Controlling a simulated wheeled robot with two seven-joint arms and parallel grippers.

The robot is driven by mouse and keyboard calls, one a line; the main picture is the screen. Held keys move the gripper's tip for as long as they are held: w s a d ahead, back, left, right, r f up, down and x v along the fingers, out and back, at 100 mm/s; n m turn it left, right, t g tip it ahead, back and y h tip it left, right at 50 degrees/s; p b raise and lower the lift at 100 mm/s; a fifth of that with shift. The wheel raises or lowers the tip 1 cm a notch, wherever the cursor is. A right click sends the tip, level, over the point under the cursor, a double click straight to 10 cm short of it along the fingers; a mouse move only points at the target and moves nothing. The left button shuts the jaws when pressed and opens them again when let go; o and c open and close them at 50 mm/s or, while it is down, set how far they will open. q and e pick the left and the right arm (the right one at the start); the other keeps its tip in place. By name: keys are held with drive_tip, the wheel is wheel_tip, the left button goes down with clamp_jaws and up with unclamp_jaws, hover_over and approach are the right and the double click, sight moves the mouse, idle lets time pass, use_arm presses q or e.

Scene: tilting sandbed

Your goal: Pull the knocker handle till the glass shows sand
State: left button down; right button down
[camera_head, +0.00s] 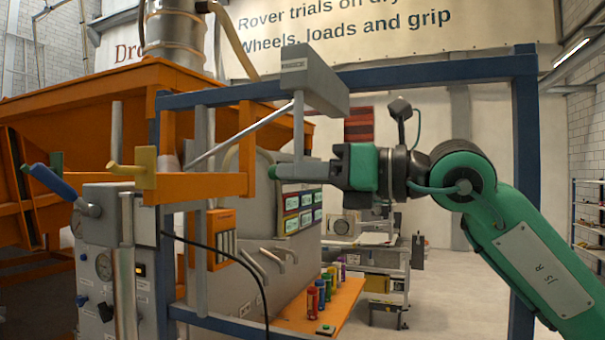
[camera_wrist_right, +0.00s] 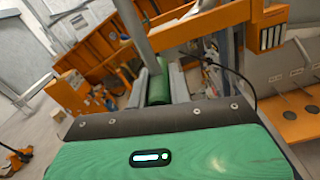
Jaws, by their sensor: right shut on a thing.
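The knocker handle (camera_head: 272,172) is a green grip at the lower end of a grey rod that hangs from a grey box on the blue frame. My right gripper (camera_head: 292,171) is shut on it, and its fingers hide most of the grip in the head view. In the right wrist view the green grip (camera_wrist_right: 157,88) lies between the two fingers of my right gripper (camera_wrist_right: 158,82), with the rod running up from it. I cannot make out for certain which part is the glass, or any sand in it. My left gripper is out of view.
The blue frame (camera_head: 430,74) spans above and around my right arm. An orange hopper (camera_head: 75,105) stands at left. A blue lever (camera_head: 50,182) and a yellow handle (camera_head: 138,169) stick out near the grey panel. Several coloured bottles (camera_head: 322,290) stand on an orange shelf below.

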wheel_tip(320, 180, down, 5)
drive_tip(key=b, duration=0.4)
drive_tip(key=shift+a, duration=0.15)
drive_tip(key=c, duration=1.3)
unclamp_jaws()
drive_tip(key=shift+r, duration=0.1)
drive_tip(key=b+v, duration=0.5)
drive_tip(key=v, duration=0.9)
